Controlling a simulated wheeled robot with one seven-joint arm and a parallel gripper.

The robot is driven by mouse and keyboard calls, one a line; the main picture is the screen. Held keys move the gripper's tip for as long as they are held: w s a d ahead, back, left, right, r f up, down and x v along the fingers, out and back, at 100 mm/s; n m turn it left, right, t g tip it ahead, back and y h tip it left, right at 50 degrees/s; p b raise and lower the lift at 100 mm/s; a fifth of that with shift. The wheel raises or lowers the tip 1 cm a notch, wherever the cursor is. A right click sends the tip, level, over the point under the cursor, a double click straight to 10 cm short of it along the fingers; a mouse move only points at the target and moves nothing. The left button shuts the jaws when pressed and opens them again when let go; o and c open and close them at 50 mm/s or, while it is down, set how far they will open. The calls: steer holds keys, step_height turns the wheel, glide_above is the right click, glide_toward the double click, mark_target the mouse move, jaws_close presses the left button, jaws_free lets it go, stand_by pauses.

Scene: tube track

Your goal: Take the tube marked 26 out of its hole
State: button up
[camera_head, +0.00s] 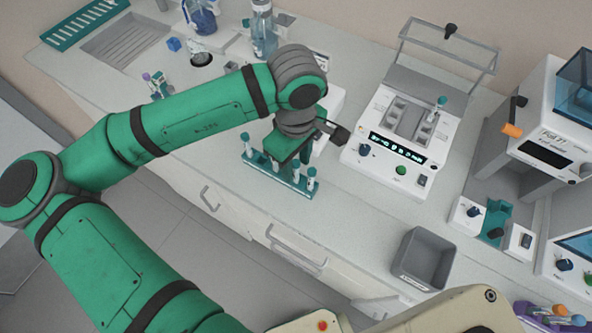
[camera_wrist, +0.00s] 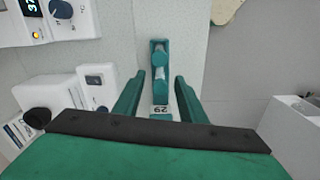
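A teal rack (camera_head: 258,178) stands near the counter's front edge and holds several upright white tubes with teal caps. My gripper (camera_head: 290,152) is above and behind it in the head view, hiding part of the rack. In the wrist view, my gripper (camera_wrist: 158,100) is open, with its two green fingers on either side of the rack line. Two teal-capped tubes (camera_wrist: 160,58) show beyond the fingertips. A white number label (camera_wrist: 161,110) lies between the fingers, turned over and hard to read. I cannot tell which tube is marked 26. Nothing is visibly held.
A white device (camera_head: 390,150) with a raised clear lid stands right of the rack. A grey bin (camera_head: 422,260) sits at the front right. Another white machine (camera_head: 545,130) is at far right. A bottle (camera_head: 264,35) and a sink (camera_head: 125,38) lie at the back.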

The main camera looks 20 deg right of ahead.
steer(key=shift+f, duration=0.1)
steer(key=c, duration=0.9)
